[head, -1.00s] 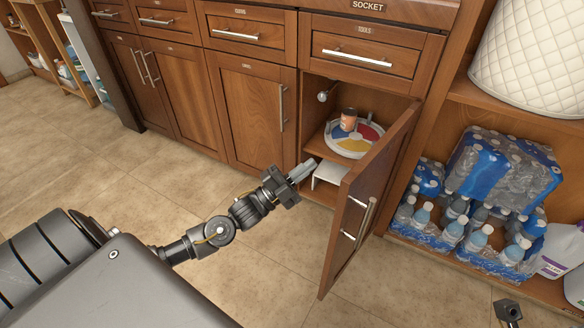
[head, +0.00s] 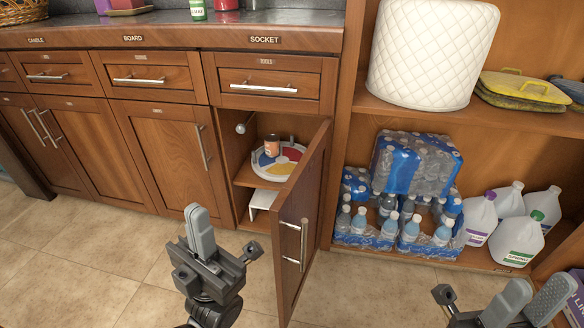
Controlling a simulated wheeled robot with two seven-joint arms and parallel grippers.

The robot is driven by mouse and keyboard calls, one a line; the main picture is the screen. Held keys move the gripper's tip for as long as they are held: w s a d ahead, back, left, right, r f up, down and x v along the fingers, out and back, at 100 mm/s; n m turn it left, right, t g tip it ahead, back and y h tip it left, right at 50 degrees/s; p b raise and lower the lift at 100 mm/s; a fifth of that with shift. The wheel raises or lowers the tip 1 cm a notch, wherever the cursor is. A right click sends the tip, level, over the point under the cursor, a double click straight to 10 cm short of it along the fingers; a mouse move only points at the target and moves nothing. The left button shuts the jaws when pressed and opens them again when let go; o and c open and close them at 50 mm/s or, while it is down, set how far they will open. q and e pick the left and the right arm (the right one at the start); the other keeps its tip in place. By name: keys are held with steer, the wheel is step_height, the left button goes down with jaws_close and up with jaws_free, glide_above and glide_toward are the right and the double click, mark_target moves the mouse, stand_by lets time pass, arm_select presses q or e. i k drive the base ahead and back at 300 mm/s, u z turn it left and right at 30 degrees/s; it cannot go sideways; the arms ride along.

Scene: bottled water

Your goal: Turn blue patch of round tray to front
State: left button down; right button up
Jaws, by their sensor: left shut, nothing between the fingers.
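The round tray (head: 257,171) sits on a shelf inside the open lower cabinet. Its rim is pale, with a yellow patch at the front, a red patch at the right and a blue patch at the left. An orange jar with a dark lid (head: 272,146) stands on its back left part. My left gripper (head: 198,214) is shut and empty, in front of the cabinet and apart from the tray. My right gripper (head: 545,286) is at the lower right, its fingers apart and empty, far from the tray.
The open cabinet door (head: 300,215) stands out to the right of the tray. A white stand (head: 262,199) is below the shelf. Bottled water packs (head: 415,165) and jugs (head: 480,217) fill the shelf at right. The floor before the cabinets is clear.

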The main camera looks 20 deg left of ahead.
mark_target(279, 169)
steer(key=z, duration=2.1)
steer(key=k, duration=1.1)
steer(key=u, duration=1.4)
steer(key=i, duration=1)
steer(key=z, duration=0.05)
